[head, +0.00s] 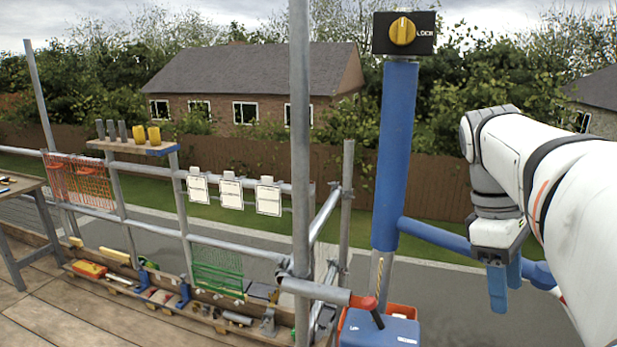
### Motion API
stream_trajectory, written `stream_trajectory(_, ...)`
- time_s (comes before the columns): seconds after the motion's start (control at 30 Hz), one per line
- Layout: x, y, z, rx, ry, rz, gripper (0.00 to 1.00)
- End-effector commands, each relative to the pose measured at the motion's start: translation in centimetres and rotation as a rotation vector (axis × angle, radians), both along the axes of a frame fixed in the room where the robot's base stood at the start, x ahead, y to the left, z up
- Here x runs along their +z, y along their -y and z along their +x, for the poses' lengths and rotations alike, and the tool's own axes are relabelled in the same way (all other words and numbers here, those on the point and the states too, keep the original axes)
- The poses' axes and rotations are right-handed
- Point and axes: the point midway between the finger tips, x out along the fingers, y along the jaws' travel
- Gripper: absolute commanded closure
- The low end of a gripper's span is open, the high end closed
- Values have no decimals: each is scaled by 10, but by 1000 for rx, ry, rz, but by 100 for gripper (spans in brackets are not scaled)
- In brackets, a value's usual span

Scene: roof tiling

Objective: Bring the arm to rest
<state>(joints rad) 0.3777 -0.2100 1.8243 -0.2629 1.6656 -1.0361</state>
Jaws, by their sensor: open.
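My white arm reaches in from the right edge of the head view and bends downward at its grey wrist. My gripper (505,282) hangs at the end with its blue fingers pointing down. It is open, and I see nothing between the fingers. It is to the right of the blue post, in front of the sloping blue tube (435,234). Part of the gripper's far side is hidden.
A blue post (397,150) carries a black box with a yellow knob (403,31). A blue case (380,330) stands low at its foot. Scaffold poles (300,130) and rails run leftward. A low shelf (165,290) holds several tools. Wooden decking lies at the lower left.

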Motion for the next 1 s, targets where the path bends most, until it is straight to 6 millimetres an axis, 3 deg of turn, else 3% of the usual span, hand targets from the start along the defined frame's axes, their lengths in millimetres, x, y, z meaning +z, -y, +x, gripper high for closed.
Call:
stream_trajectory(0.17,-46,-35,4,-83,134,-12,50)
stream_trajectory(0.3,-95,-73,3,-199,278,12,50)
stream_trajectory(0.5,-172,-134,-10,-450,486,122,50)
stream_trajectory(0.6,-195,-151,-16,-547,539,171,50)
stream_trajectory(0.73,-207,-158,-20,-611,570,205,50)
stream_trajectory(0.9,-207,-159,-20,-624,574,209,50)
stream_trajectory(1.0,-207,-159,-20,-623,573,209,58)
